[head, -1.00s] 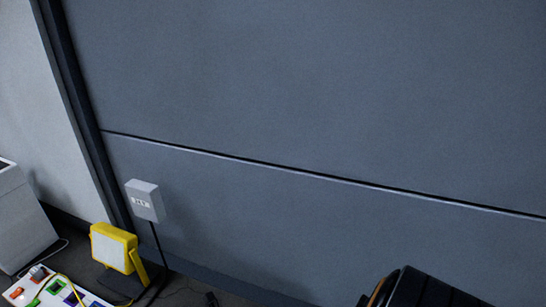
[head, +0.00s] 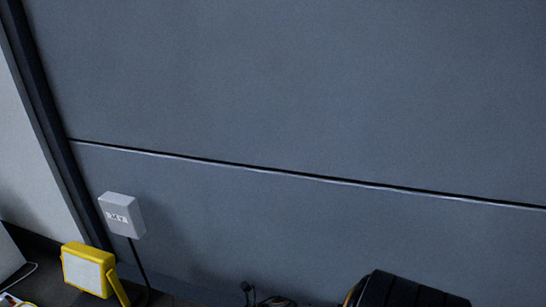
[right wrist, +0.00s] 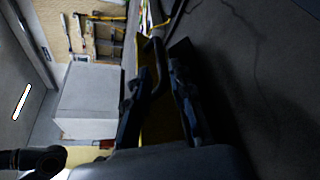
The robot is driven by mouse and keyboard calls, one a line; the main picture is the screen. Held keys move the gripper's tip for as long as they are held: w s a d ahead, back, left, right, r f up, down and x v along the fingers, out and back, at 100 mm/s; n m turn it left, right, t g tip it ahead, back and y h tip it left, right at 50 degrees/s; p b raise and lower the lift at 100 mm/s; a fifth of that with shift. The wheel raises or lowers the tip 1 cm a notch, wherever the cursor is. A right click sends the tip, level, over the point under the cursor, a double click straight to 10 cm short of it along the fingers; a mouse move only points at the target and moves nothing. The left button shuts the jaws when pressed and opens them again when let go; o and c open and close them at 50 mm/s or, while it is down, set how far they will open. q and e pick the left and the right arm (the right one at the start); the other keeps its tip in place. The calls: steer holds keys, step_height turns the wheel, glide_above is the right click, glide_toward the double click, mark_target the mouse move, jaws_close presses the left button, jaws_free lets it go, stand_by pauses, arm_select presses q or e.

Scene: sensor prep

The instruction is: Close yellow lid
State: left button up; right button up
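In the right wrist view my right gripper (right wrist: 158,92) shows as two dark fingers with a gap between them. A dull yellow panel (right wrist: 166,122) lies behind and between the fingers, with a dark curved handle at its upper end. It may be the yellow lid, but the view is too dark to be sure. I cannot tell whether the fingers touch it. The head view shows neither gripper and no clear yellow lid.
In the head view a yellow work lamp (head: 88,270) stands at lower left below a grey wall box (head: 121,215). A black ribbed object (head: 405,290) shows at lower right. The right wrist view shows a white cabinet (right wrist: 88,102) and wall-hung tools.

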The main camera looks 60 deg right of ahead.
steer(key=s+d+r+m+h+p, duration=0.6)
steer(key=m+p, duration=0.5)
steer(key=p, duration=0.8)
steer(key=s+a+r+m+g+h+p, duration=0.1)
steer(key=s+r+m+g+p, duration=0.2)
steer(key=p, duration=0.7)
steer(key=s+a+r+m+g+h+p, duration=0.2)
steer(key=s+r+m+p, duration=0.2)
steer(key=s+m+p, duration=0.3)
steer(key=s+p, duration=0.3)
steer(key=s, duration=0.2)
steer(key=shift+s+a+m+g+p, duration=0.15)
steer(key=shift+a+m+g+p, duration=0.05)
steer(key=shift+m+g+p, duration=0.2)
